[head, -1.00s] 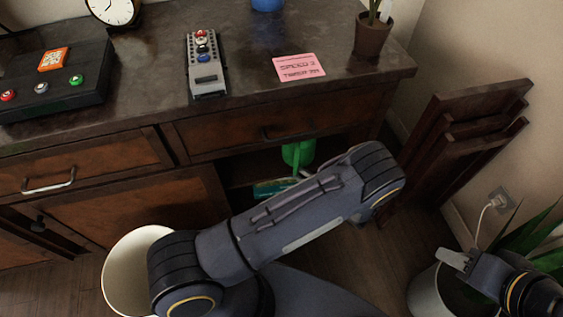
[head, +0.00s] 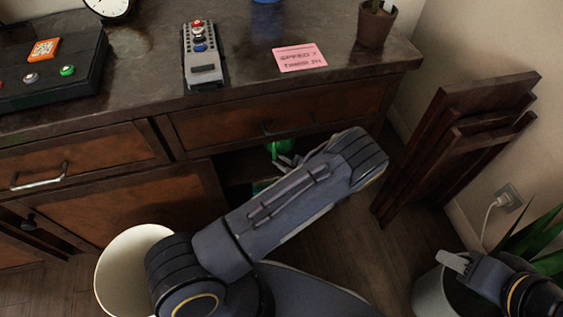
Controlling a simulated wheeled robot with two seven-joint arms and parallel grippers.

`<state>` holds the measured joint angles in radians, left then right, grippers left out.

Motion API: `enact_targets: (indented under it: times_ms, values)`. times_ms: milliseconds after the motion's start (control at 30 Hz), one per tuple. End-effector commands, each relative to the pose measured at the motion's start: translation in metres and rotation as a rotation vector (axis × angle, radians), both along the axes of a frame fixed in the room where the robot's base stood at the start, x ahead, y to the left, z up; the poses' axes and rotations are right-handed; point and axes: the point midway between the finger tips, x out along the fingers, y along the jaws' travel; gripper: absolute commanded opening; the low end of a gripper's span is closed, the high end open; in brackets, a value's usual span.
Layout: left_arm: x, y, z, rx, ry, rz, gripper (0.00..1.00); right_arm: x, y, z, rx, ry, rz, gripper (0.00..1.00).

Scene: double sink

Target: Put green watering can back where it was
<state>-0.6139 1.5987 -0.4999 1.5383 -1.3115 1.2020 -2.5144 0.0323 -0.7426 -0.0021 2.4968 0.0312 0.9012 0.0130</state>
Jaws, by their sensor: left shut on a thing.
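The green watering can (head: 279,148) shows as a small green patch inside the dark open compartment (head: 236,166) under the drawer, in the middle of the head view. Most of it is hidden by the cabinet front and my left forearm. My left gripper (head: 285,160) is largely hidden behind that forearm; a grey part of it shows right at the can, and it is shut on the can. My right gripper (head: 453,262) is at the lower right, away from the can, over a grey pot; its finger gap is not clear.
A pink note (head: 300,58), a remote-like device (head: 202,55) and a brown plant pot (head: 375,25) stand on the countertop. A white bin (head: 125,265) is at lower left. Folded dark wood panels (head: 455,140) lean at the right wall, with a leafy plant (head: 530,243) below.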

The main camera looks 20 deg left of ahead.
Motion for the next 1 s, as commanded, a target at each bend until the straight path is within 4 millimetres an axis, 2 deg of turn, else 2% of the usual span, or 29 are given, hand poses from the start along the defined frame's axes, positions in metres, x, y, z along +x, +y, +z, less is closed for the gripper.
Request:
enact_targets:
  times_ms: [200, 233, 400, 733, 867, 1000]
  values:
    - [0.001, 0.0, -0.001, 0.003, -0.003, 0.0, 0.0, 0.0, 0.0, -0.002, 0.0, -0.001, 0.0, 0.39]
    - [0.0, 0.0, -0.002, 0.0, 0.0, 0.0, 0.17, 0.0, 0.0, -0.001, 0.0, -0.001, 0.0, 0.39]
    - [0.0, 0.0, -0.001, 0.0, 0.0, 0.0, 0.37, 0.0, 0.0, 0.0, 0.0, -0.001, 0.0, 0.39]
    - [-0.001, -0.002, 0.003, -0.001, 0.0, -0.001, 0.37, 0.0, 0.0, 0.003, 0.0, -0.001, 0.0, 0.39]
    - [-0.006, -0.019, 0.007, -0.002, 0.0, -0.004, 0.37, 0.0, 0.0, 0.007, 0.0, -0.001, 0.0, 0.39]
    - [-0.017, -0.046, 0.014, -0.001, -0.002, -0.005, 0.37, 0.0, 0.0, 0.014, 0.0, -0.001, 0.0, 0.39]
